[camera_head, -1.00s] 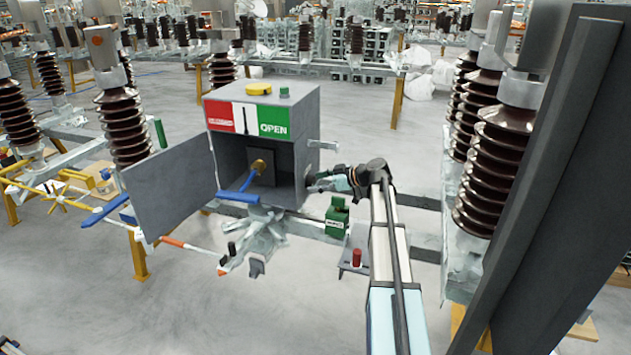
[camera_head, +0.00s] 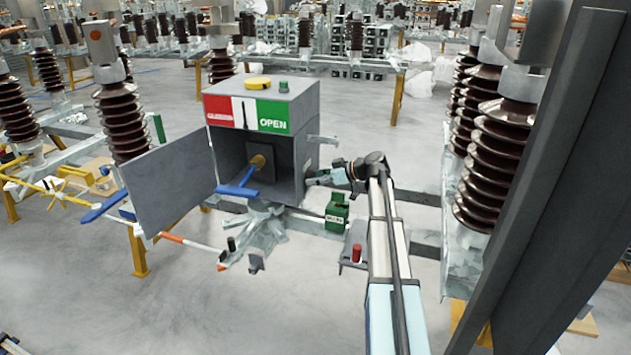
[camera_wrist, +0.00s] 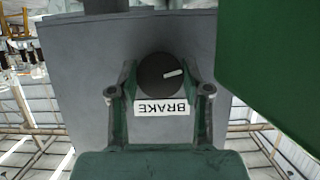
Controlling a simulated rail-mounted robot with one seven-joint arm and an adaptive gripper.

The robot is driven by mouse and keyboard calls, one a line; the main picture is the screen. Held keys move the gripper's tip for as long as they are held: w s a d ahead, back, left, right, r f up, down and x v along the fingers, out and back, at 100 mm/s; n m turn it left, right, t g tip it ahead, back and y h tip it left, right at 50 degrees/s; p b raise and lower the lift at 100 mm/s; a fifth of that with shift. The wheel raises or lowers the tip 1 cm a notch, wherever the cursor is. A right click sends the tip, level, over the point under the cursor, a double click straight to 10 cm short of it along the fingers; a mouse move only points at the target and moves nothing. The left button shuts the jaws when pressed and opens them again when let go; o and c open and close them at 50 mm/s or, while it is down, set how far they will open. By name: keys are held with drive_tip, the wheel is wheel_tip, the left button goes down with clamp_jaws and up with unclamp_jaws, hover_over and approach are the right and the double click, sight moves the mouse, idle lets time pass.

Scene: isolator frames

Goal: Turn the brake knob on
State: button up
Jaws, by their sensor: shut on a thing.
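The brake knob (camera_wrist: 158,74) is a round black dial with a white pointer mark. In the wrist view the mark points right and slightly up. A white BRAKE label (camera_wrist: 161,107), upside down in this view, sits beside it on a grey panel (camera_wrist: 88,80). My gripper (camera_wrist: 160,78) is shut on the knob, one finger at each side. In the head view my gripper (camera_head: 318,178) is at the right side of the grey control box (camera_head: 300,130). The knob is hidden there.
The box's door (camera_head: 170,185) stands open to the left. A blue handle (camera_head: 237,191) sticks out of its front. A small green box (camera_head: 337,212) and a red-topped part (camera_head: 356,253) lie below my arm. A green surface (camera_wrist: 270,65) fills the wrist view's right side.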

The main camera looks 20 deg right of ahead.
drive_tip(key=shift+m+g+y+b, duration=0.4)
drive_tip(key=shift+m+g+y, duration=0.2)
drive_tip(key=shift+m, duration=0.5)
drive_tip(key=o, duration=1.2)
drive_tip(key=shift+c, duration=0.2)
drive_tip(key=v, duration=1.2)
